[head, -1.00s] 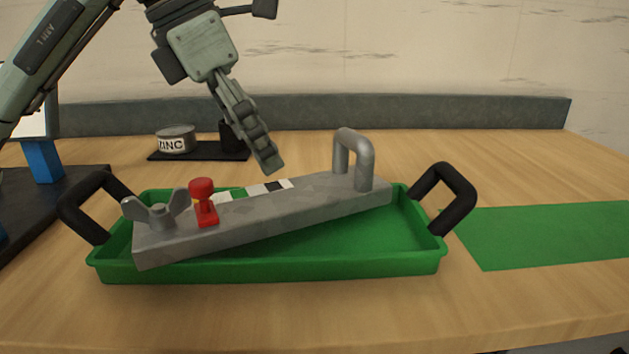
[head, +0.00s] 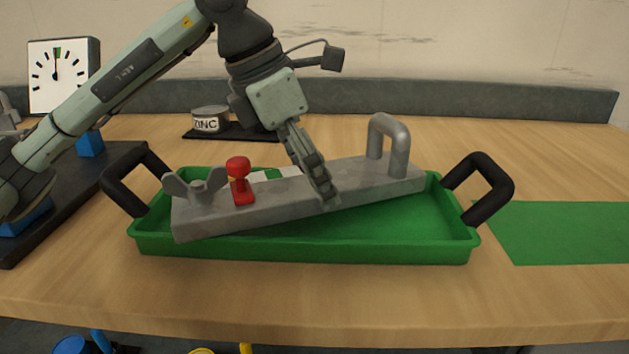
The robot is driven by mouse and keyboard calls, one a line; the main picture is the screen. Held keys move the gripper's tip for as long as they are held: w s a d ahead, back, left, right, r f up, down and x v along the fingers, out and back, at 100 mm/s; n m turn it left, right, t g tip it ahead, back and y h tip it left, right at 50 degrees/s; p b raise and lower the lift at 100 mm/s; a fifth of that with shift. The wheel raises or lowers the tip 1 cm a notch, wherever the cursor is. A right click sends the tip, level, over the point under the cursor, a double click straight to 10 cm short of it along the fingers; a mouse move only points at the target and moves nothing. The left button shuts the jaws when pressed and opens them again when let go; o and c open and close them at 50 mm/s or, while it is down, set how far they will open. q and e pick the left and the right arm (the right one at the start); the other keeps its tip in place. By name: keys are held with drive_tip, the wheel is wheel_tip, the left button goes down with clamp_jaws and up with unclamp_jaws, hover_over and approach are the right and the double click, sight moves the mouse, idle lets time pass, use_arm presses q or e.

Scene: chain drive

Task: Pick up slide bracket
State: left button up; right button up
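The slide bracket, a long grey bar (head: 275,204), lies slantwise in the green tray (head: 300,250), its right end farther back. It carries a grey loop handle (head: 398,150) at the right, and a red knob (head: 240,182) and a grey wing nut (head: 194,187) at the left. My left gripper (head: 325,198) points down at the middle of the bar, its finger overlapping the bar's top and front edge. The fingers line up in this view, so their gap and any contact with the bar are hidden. My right gripper is not in view.
The tray has black handles at its left (head: 125,190) and right (head: 490,185) ends. A green mat (head: 565,232) lies to the right. A zinc tin (head: 210,119) stands on a dark mat behind. The front table strip is clear.

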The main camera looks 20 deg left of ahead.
use_arm(q)
drive_tip(key=c, duration=1.4)
drive_tip(key=shift+r, duration=0.1)
drive_tip(key=shift+c, duration=0.6)
drive_tip(key=shift+r, duration=0.1)
